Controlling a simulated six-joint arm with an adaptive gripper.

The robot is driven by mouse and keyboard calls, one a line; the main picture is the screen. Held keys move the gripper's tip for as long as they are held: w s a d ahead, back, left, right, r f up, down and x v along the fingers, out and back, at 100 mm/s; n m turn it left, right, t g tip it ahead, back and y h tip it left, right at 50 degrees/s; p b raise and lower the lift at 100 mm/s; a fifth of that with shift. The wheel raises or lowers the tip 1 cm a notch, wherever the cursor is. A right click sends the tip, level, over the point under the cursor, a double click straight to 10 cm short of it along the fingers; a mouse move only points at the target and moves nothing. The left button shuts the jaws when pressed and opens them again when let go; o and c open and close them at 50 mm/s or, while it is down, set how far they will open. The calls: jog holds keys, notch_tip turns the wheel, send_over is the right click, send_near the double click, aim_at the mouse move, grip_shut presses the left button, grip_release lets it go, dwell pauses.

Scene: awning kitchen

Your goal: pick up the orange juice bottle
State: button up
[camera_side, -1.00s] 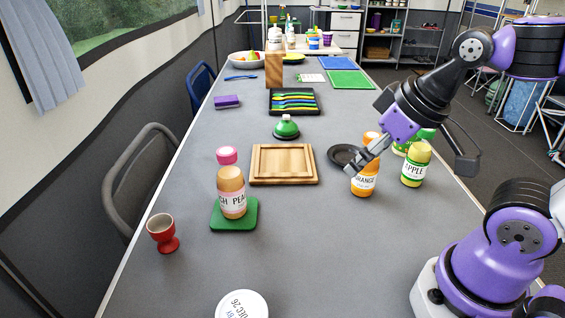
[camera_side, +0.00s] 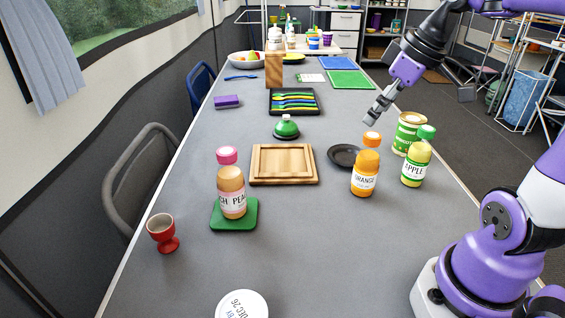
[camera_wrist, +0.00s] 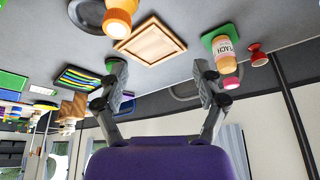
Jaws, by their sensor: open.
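The orange bottle (camera_wrist: 120,17) shows there at the top edge, partly cut off, outside the fingers.
The apple bottle (camera_side: 415,170) and a green can (camera_side: 407,133) stand close on the right. A dark plate (camera_side: 341,155) lies just behind the orange bottle. The wooden board (camera_side: 284,163) and peach bottle (camera_side: 232,190) on a green coaster are to the left.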

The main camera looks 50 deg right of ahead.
send_near(374, 135)
jog(key=a, duration=0.1)
jog(key=shift+n, duration=0.3)
jog(key=x, duration=0.5)
jog(key=shift+d, duration=0.15)
jog(key=x, duration=0.5)
jog(key=shift+w+d+f, duration=0.1)
jog(key=shift+d+f, duration=0.1)
jog(key=shift+d, duration=0.1)
grip_shut()
